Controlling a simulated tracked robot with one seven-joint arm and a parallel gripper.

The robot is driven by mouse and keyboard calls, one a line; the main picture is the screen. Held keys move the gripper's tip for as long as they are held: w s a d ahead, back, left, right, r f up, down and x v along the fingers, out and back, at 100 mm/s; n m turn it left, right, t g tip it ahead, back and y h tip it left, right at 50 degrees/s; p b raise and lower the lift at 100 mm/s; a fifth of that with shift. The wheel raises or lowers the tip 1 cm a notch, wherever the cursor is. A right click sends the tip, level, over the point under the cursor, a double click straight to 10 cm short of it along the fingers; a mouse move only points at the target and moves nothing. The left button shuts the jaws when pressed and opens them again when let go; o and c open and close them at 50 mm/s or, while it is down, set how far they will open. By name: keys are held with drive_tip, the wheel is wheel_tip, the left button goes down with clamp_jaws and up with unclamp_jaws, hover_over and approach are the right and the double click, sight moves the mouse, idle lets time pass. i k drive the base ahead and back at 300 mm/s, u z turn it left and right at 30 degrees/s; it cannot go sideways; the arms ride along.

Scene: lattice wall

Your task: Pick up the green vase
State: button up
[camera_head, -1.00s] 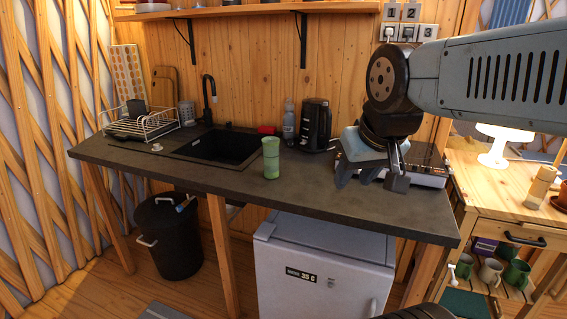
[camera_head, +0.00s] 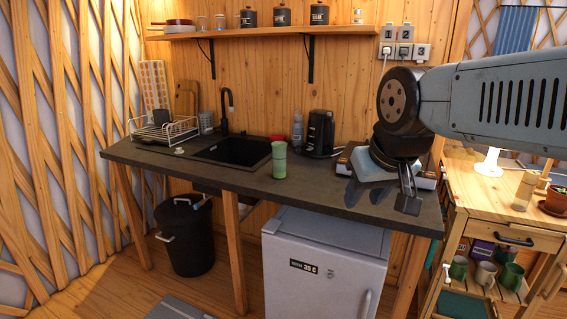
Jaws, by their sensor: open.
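The green vase (camera_head: 279,160) stands upright on the dark countertop (camera_head: 200,174), just right of the sink and near the front edge. It is a slim, light green cylinder with a band near its top. My gripper (camera_head: 378,200) is open and empty over the right end of the counter. It is to the right of the vase, with a clear gap between them. Its fingers point down and are spread apart. My gripper partly hides a flat appliance behind it.
A black kettle (camera_head: 320,133) and a clear bottle (camera_head: 297,129) stand behind the vase. The black sink (camera_head: 234,151) and a wire dish rack (camera_head: 166,132) are to its left. A shelf (camera_head: 265,32) hangs above. The counter between vase and gripper is clear.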

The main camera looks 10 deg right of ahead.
sight(279, 148)
drive_tip(key=u, duration=0.15)
drive_tip(key=i, duration=0.9)
drive_tip(key=z, duration=0.1)
